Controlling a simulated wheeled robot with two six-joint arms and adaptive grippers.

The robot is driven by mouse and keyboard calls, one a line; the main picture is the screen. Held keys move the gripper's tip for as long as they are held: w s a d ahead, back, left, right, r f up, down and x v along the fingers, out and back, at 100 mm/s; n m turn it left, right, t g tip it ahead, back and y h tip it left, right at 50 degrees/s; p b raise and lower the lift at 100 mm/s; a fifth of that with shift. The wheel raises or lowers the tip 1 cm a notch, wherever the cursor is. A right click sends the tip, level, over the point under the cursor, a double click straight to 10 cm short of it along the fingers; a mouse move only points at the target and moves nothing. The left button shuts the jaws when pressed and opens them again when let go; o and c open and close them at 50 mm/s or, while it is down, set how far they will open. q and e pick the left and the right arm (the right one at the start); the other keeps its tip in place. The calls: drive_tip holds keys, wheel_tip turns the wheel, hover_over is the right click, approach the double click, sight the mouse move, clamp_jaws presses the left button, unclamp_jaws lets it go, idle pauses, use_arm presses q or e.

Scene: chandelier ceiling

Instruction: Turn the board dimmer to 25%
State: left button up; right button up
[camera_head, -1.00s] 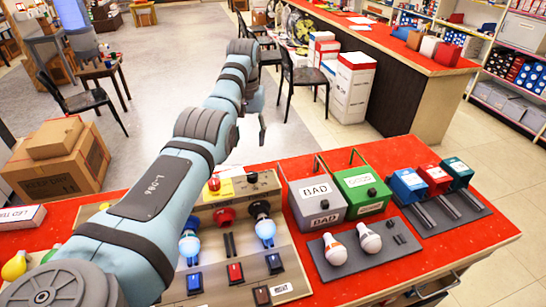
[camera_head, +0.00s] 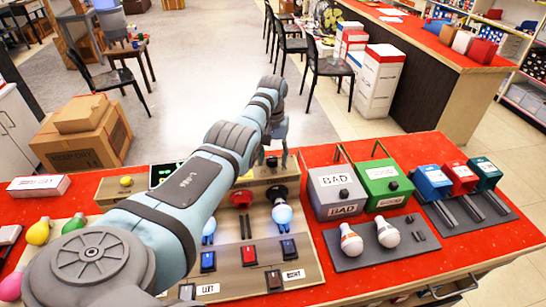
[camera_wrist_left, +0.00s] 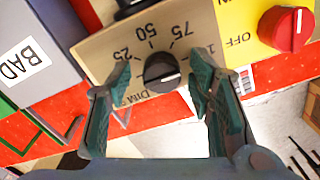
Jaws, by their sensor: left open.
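The board dimmer is a black knob (camera_wrist_left: 162,73) on a beige panel (camera_wrist_left: 100,52) marked 25, 50, 75 and a partly hidden number. My left gripper (camera_wrist_left: 159,76) is open, with one finger on each side of the knob and gaps showing between. In the head view the knob (camera_head: 271,161) sits at the back of the board (camera_head: 238,258), and my left gripper (camera_head: 279,158) is over it. My right gripper is not in view.
A red OFF knob (camera_wrist_left: 286,29) on a yellow plate is close to the right finger. The grey BAD bin (camera_head: 334,190) and green bin (camera_head: 385,186) stand right of the board. Lit bulbs (camera_head: 282,214) and switches (camera_head: 249,255) are nearer on the board.

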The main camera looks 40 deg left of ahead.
use_arm(q)
drive_tip(key=shift+s+r, duration=0.1)
drive_tip(key=shift+s, duration=0.1)
drive_tip(key=shift+c, duration=0.6)
drive_tip(key=shift+s, duration=0.1)
drive_tip(key=c, duration=0.3)
clamp_jaws()
drive_tip(key=shift+r, duration=0.1)
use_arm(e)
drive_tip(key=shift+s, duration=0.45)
